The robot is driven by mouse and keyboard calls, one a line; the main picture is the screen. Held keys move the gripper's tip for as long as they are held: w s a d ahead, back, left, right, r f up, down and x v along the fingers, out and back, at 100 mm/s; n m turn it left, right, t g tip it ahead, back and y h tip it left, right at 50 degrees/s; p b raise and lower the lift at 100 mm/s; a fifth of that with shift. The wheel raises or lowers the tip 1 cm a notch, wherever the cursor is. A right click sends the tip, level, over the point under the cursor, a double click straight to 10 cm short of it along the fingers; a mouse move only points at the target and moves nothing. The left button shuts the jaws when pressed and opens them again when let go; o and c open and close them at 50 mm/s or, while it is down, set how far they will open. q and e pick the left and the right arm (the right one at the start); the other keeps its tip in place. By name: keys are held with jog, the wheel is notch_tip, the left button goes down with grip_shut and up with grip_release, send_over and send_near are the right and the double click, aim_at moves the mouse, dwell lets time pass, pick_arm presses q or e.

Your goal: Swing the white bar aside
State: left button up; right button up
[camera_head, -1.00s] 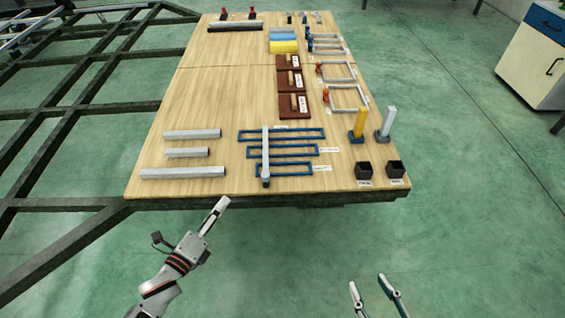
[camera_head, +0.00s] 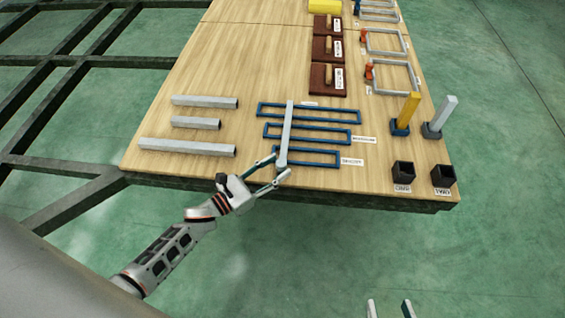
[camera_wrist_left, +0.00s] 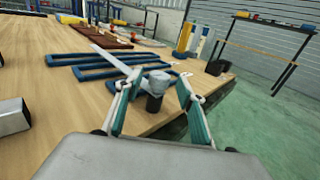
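The white bar (camera_head: 287,130) lies across the blue rectangular frames (camera_head: 306,133) near the table's front edge. In the left wrist view the bar (camera_wrist_left: 112,60) runs back from a round pale end piece on a dark post (camera_wrist_left: 154,103). My left gripper (camera_head: 280,167) is open at the bar's near end. In the left wrist view its fingers (camera_wrist_left: 158,90) stand apart on either side of the post and end piece; contact is not visible. My right gripper (camera_head: 390,310) is open and empty at the bottom of the head view, away from the table.
Several grey square tubes (camera_head: 190,147) lie left of the frames. Two dark cups (camera_head: 403,173), a yellow post (camera_head: 406,113) and a white post (camera_head: 441,116) stand to the right. Brown blocks (camera_head: 328,79) lie farther back. The wood between the tubes and frames is clear.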

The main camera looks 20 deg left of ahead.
pick_arm(q)
jog(key=shift+x, duration=1.25)
grip_shut()
